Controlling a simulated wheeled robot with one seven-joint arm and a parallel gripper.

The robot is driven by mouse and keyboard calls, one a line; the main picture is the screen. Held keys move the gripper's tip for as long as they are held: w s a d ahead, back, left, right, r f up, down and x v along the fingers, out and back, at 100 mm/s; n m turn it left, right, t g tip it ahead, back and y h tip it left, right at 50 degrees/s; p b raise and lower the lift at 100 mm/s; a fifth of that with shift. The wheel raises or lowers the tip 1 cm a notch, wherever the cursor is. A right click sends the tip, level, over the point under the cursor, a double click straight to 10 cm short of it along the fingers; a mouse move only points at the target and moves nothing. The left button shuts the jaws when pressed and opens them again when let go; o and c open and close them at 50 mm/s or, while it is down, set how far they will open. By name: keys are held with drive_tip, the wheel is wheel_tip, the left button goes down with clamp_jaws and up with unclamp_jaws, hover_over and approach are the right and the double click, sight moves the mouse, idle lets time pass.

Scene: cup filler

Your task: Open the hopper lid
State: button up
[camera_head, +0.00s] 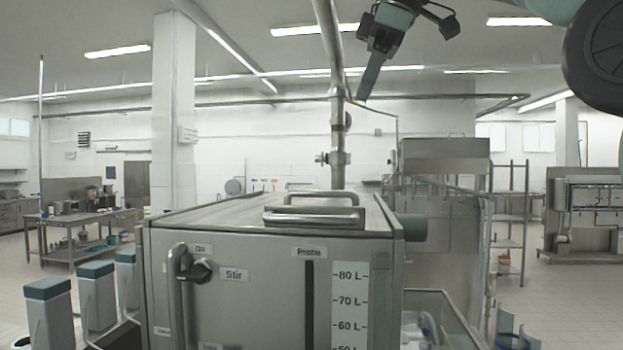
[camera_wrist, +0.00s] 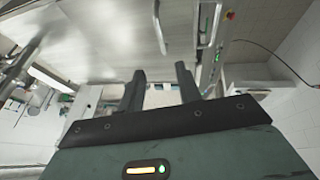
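The hopper (camera_head: 250,280) is a large metal box in the head view, with "Stir" and "Probe" labels and a litre scale on its front. Its metal lid (camera_head: 376,220) lies flat and closed on top. Two bar handles show there, a front one (camera_head: 312,216) and one behind it (camera_head: 320,194). My gripper (camera_head: 364,90) hangs high above the hopper, apart from the lid and handles. In the wrist view my gripper (camera_wrist: 160,76) has its two dark fingers apart with nothing between them. A broad metal surface (camera_wrist: 100,35) fills the upper left there.
A vertical pipe (camera_head: 337,120) with a valve rises behind the lid. A curved bar (camera_head: 175,300) and a black knob (camera_head: 200,271) are on the hopper's front left. Grey containers with teal lids (camera_head: 96,269) stand at left. A glass-sided bin (camera_head: 445,312) stands at right.

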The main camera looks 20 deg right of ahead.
drive_tip(key=p+x, duration=0.1)
drive_tip(key=x, duration=1.6)
clamp_jaws()
